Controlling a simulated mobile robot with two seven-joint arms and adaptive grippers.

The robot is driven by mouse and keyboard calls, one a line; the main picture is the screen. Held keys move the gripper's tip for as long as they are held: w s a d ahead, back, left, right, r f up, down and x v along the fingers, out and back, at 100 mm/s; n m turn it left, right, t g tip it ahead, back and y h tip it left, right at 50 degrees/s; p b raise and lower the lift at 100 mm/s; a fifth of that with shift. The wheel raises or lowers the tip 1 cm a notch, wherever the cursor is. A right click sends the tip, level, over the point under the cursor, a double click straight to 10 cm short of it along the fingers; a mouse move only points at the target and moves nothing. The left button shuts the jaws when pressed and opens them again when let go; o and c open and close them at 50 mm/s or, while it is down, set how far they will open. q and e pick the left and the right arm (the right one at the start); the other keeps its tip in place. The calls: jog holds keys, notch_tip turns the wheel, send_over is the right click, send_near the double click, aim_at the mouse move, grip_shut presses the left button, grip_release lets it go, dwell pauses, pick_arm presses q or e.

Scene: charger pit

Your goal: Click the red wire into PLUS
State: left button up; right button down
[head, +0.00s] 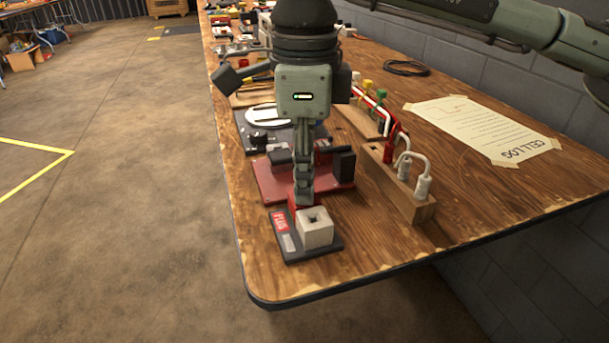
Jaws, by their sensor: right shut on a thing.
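My right gripper (303,194) points straight down at the table's near end. It is shut on a small red piece (293,203), mostly hidden by the fingers, so I cannot tell whether it is the wire's end. Just in front is a dark base with a red PLUS label (280,222) and a pale block (315,230) with a square hole on top. Whether the red piece touches the block is hidden. A red wire (399,127) shows right of my gripper, with a red plug (388,152) at the wooden holder (416,210). My left gripper is not in view.
White plugs (423,187) on a white wire stand in the holder. A dark red plate (268,180) with black parts lies behind the PLUS base. A paper sheet (480,128) lies at right. The table's front corner is bare.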

jog(key=c, duration=1.5)
grip_release()
jog(key=shift+o, duration=0.2)
jog(key=shift+r, duration=0.1)
jog(key=shift+r+p, duration=1.9)
jog(key=shift+r, duration=1.55)
